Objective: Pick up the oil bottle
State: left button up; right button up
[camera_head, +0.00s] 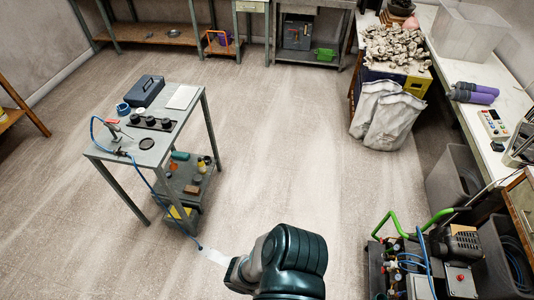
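A small yellow bottle with a dark cap (202,165) stands on the lower shelf of the grey metal table (160,137) at the left; it looks like the oil bottle, but it is too small to read. A green rounded object (180,156) lies on the same shelf. One of my dark green arm links shows at the bottom middle, well to the right of and nearer than the table. No gripper fingers are visible, so neither gripper can be seen.
A blue-grey toolbox (145,90), black cups and a blue hose (165,190) are on the table; the hose hangs to the floor. A compressor (430,265) and grey bins (455,182) stand at the right. The middle floor (285,150) is clear.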

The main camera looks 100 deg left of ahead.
aim_at(201, 165)
jog(key=u, duration=3.95)
jog(key=i+l, duration=0.3)
jog(key=i, duration=0.15)
jog(key=i+l, duration=0.35)
jog(key=i+j+u, duration=0.05)
